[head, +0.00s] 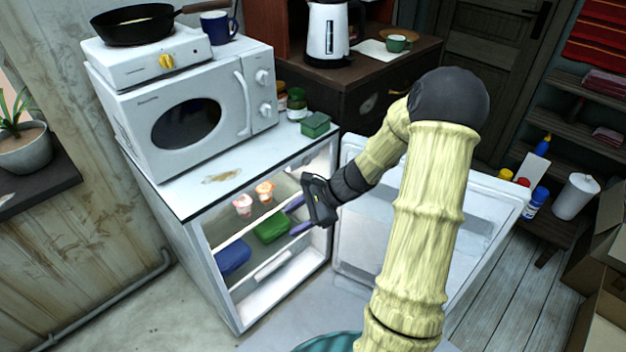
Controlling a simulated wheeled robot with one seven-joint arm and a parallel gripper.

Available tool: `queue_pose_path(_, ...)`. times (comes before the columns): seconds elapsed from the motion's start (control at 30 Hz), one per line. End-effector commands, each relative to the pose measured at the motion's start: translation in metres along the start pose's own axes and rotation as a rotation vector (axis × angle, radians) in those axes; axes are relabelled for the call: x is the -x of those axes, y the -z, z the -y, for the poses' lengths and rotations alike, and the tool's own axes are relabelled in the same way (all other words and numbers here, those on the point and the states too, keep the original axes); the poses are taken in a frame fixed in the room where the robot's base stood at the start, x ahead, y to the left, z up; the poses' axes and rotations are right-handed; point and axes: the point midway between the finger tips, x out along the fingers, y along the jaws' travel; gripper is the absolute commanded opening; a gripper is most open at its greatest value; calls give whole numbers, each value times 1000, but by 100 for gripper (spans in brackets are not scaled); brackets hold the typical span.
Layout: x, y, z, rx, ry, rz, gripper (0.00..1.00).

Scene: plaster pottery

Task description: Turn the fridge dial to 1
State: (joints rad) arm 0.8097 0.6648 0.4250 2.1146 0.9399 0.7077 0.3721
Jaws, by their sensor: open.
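The small white fridge (190,230) stands in the middle of the head view with its door (365,240) swung open to the right. Two shelves inside hold two small cups (254,194), a green container (271,228) and a blue container (232,257). Nothing shows between the fingers. I cannot make out the fridge dial; the gripper and arm cover part of the interior's right side and the door.
A white microwave (190,115) stands on the fridge, with a hot plate (140,55) and pan (130,22) above it. A green box (315,124) and jars sit at the top's right edge. A low bench with bottles (536,202) is right of the door.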

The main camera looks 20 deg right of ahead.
Motion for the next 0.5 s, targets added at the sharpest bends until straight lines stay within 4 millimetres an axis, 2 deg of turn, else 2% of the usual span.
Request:
queue_pose_path(0.03, -10, 30, 9, -112, 71, 64, 48)
queue_pose_path(0.17, -4, 80, 45, -381, 264, 251, 48)
queue_pose_path(0.3, 24, 143, 79, -640, 486, 481, 48)
queue_pose_path(0.4, 52, 182, 93, -770, 619, 625, 48)
queue_pose_path(0.5, 73, 204, 100, -840, 700, 716, 48)
